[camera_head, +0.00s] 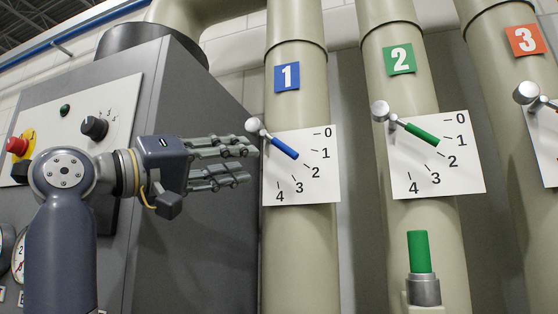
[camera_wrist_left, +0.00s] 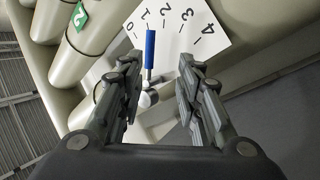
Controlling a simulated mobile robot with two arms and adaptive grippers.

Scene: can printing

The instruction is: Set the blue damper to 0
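The blue damper handle (camera_head: 284,147) sits on the pipe under the blue sign 1.
A grey control cabinet (camera_head: 190,240) with knobs and a red button (camera_head: 17,145) stands behind my left arm. A green damper handle (camera_head: 422,134) on pipe 2 and a third damper stand to the right. A green upright cylinder (camera_head: 419,252) is at the lower right.

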